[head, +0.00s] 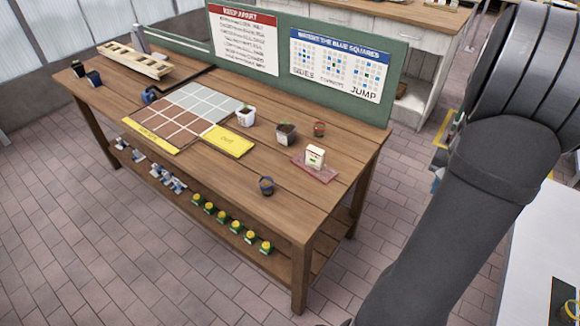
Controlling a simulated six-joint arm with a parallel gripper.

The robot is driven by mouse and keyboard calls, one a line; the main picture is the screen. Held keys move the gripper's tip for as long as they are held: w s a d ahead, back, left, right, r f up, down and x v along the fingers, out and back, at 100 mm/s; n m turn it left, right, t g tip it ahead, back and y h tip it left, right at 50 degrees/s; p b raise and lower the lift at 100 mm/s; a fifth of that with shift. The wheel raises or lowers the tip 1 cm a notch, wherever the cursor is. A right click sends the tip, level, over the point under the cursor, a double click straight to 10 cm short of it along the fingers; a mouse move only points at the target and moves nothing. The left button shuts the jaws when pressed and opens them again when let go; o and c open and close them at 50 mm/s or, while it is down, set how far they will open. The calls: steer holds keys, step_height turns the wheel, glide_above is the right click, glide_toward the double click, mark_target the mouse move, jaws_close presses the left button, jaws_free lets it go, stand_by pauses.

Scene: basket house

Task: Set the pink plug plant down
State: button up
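I cannot pick out a pink plug plant in the head view. My arm crosses the right side, and my gripper is out of the picture, so what it may hold is hidden. A grid mat (199,108) of grey and brown squares lies on the wooden table (325,190). A yellow card (229,140) lies at its right corner. A white pot (246,118), a dark square pot (286,134) and a small terracotta pot (319,129) stand right of the mat. A white packet or pot (315,157) stands on a pinkish tray (316,173).
A dark blue pot (266,186) stands near the front edge. A wooden rack (134,60) and two dark pots (94,77) are at the left end. A green board (300,58) with notices rises behind. Several yellow-topped items (231,226) sit on the lower shelf.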

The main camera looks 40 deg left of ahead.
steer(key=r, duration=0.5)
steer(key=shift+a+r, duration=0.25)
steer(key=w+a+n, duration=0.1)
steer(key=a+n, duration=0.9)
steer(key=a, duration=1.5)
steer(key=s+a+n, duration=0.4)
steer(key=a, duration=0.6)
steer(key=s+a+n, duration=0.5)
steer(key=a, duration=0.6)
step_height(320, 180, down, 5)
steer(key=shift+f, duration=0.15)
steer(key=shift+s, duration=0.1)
